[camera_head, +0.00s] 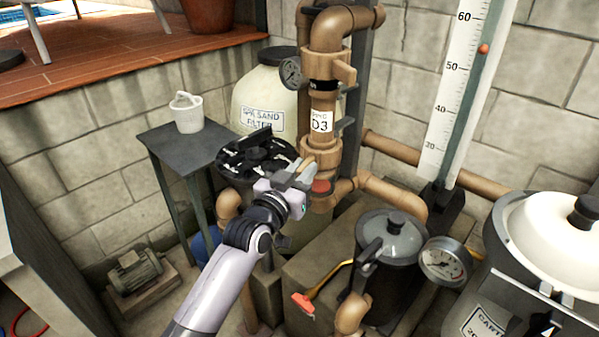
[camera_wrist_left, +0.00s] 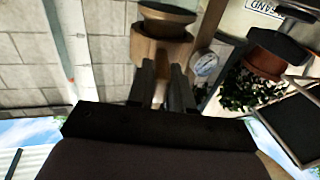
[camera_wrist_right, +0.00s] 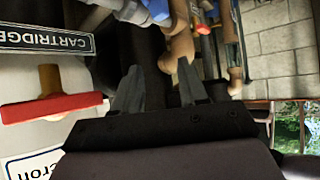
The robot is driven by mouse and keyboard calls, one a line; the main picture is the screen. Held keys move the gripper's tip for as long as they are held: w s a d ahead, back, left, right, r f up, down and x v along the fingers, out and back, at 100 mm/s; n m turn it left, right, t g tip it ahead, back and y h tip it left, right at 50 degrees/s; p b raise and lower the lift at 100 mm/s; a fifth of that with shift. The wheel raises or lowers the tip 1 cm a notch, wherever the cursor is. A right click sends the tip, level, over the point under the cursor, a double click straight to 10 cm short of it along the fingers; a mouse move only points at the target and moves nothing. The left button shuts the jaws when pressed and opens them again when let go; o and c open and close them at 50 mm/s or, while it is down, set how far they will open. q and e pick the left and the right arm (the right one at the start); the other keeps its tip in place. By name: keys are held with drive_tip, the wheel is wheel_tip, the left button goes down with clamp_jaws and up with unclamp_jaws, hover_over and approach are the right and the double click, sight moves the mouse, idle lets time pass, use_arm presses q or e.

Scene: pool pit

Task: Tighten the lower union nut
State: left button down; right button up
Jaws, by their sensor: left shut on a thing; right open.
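The lower union nut (camera_head: 320,152) is a tan, brown collar on the vertical pipe, below the white label reading D3. In the left wrist view the nut (camera_wrist_left: 160,50) is directly ahead of my fingers. My left gripper (camera_head: 303,173) is shut on a tan lug (camera_wrist_left: 159,94) that sticks out from the nut. The fingers partly hide the lug. My right gripper (camera_wrist_right: 160,88) shows only in its own wrist view; it is open, with nothing between its fingertips.
A black-topped valve (camera_head: 258,158) and sand filter (camera_head: 262,95) stand beside the left gripper. A pressure gauge (camera_head: 291,72) is above. A small table (camera_head: 185,148) holds a white bucket (camera_head: 187,113).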

use_arm(q)
drive_tip(key=shift+s+f, duration=0.1)
drive_tip(key=shift+f, duration=0.85)
drive_tip(key=c, duration=1.1)
unclamp_jaws()
drive_tip(key=shift+r, duration=0.25)
drive_tip(key=v, duration=0.7)
